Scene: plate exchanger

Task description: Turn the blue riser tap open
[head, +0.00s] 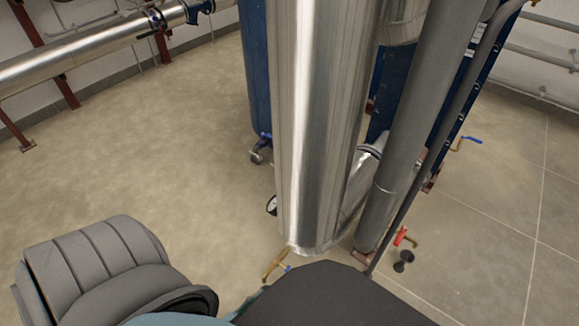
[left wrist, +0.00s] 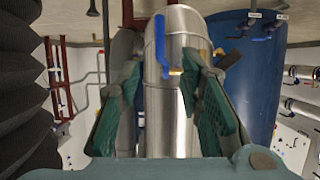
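The silver riser (head: 318,130) stands upright in the head view. Near its foot is a brass fitting (head: 272,264) with a small bit of the blue tap handle (head: 287,267) showing; my own dark parts cover the area just below. In the left wrist view, which looks upside down, the blue tap handle (left wrist: 161,42) shows in front of the riser (left wrist: 173,115), with brass beside it. My left gripper (left wrist: 162,64) is open, its two green fingers spread either side of the handle in the picture. I cannot tell whether they touch it. My right gripper is not in view.
A red-handled tap (head: 402,237) and another blue-handled valve (head: 472,140) are to the right. A grey pipe (head: 408,130) stands close beside the riser, with a blue tank (head: 256,80) behind. Open floor (head: 150,160) lies to the left.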

